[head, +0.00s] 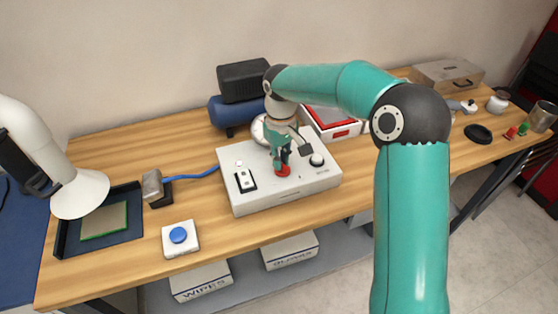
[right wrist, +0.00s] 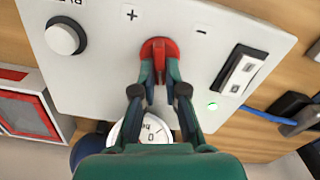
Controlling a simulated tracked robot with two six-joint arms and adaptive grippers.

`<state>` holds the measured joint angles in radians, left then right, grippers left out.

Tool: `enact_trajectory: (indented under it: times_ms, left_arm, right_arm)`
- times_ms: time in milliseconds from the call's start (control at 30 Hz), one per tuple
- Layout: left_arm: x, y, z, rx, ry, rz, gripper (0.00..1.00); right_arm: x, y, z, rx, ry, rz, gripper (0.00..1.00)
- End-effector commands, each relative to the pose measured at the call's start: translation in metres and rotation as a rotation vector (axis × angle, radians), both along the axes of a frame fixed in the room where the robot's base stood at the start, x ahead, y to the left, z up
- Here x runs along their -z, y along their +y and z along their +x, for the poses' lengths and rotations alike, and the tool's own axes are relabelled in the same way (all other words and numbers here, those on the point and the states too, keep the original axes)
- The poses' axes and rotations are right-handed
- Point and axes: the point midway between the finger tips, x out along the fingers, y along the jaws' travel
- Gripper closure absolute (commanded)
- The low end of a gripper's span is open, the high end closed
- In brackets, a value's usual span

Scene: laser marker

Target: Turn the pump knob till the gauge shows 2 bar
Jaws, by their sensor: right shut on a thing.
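The red pump knob (head: 283,171) sits on the top of a white control box (head: 310,184). My right gripper (head: 281,160) comes down on it from above. In the right wrist view my right gripper (right wrist: 160,82) is shut on the red knob (right wrist: 158,48), which lies between a "+" and a "-" mark. The round white gauge (right wrist: 152,132) is partly covered by my gripper. A "0" shows on its dial, but I cannot read its needle. In the head view the gauge (head: 259,129) is mostly behind my arm. My left gripper is not in view.
The box also carries a rocker switch (head: 245,179) and a round white button (head: 317,160). A blue compressor (head: 236,113) stands behind it. A blue button on a white block (head: 180,238) and a dark tray (head: 66,240) are to the left.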

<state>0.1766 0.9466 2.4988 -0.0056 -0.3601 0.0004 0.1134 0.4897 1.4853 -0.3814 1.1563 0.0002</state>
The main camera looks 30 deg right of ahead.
Motion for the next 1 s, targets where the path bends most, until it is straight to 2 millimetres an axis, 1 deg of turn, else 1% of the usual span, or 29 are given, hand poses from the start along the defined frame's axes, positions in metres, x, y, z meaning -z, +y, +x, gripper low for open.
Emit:
enact_trajectory:
  times_ms: [33,1000]
  left_arm:
    - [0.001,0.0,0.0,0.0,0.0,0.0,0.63]
    - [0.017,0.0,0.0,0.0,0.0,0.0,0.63]
  right_arm:
    - [-0.003,-0.001,0.004,0.045,-0.019,-0.001,1.0]
    - [-0.003,-0.008,0.001,0.965,-0.017,0.004,1.0]
